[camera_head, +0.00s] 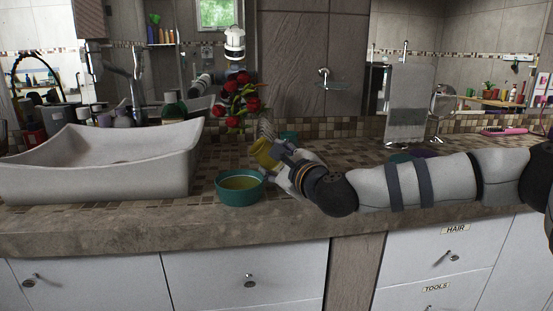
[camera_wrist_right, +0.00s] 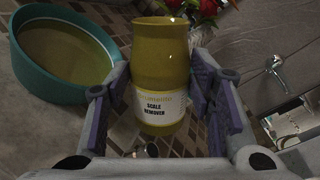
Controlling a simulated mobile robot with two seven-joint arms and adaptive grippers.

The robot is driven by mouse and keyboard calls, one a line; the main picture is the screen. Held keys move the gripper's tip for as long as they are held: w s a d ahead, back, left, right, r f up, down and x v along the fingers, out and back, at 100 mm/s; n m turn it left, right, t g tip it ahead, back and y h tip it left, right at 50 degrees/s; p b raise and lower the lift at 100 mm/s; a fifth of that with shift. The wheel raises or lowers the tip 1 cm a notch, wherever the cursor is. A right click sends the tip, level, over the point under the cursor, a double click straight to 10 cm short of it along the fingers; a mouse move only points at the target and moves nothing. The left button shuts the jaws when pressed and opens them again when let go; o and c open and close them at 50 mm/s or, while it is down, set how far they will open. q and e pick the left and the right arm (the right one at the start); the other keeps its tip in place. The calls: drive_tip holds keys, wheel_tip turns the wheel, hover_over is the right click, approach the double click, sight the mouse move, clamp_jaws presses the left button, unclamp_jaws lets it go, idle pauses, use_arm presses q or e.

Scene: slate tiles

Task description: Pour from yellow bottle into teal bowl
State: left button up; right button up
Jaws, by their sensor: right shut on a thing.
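The yellow bottle (camera_head: 264,155) is held above the counter, just right of and above the teal bowl's rim, and looks tilted. In the right wrist view the bottle (camera_wrist_right: 160,55) has an open mouth and a white label reading "SCALE REMOVER". My right gripper (camera_head: 280,156) is shut on it, with a finger on each side. The teal bowl (camera_head: 240,196) sits near the counter's front edge and has yellowish liquid in it. The bowl (camera_wrist_right: 30,82) also shows at the left of the right wrist view. No stream is visible between them. My left gripper is not in view.
A stone sink (camera_head: 110,160) stands left of the bowl. Red flowers (camera_head: 240,100) stand behind the bottle. A small teal item (camera_head: 288,135) is behind my right gripper. A towel stand (camera_head: 407,105) and a pink brush (camera_head: 503,131) are at the right.

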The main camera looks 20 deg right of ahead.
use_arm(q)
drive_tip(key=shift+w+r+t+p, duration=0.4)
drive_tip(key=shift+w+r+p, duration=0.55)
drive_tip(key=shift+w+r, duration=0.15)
use_arm(e)
drive_tip(key=shift+f+n+h, duration=0.1)
drive_tip(key=shift+n+h, duration=0.3)
drive_tip(key=shift+n, duration=1.4)
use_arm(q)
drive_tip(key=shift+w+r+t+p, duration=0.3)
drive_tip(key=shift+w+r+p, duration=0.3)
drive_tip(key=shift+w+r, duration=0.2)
use_arm(e)
drive_tip(key=shift+a+n+g+h, duration=0.2)
drive_tip(key=shift+n+g+h, duration=0.1)
drive_tip(key=shift+n, duration=0.7)
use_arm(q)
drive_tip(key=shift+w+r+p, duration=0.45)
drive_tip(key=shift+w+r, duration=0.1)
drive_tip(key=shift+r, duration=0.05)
use_arm(e)
drive_tip(key=shift+a+r+n, duration=0.25)
drive_tip(key=shift+r+n, duration=0.15)
drive_tip(key=shift+n, duration=0.3)
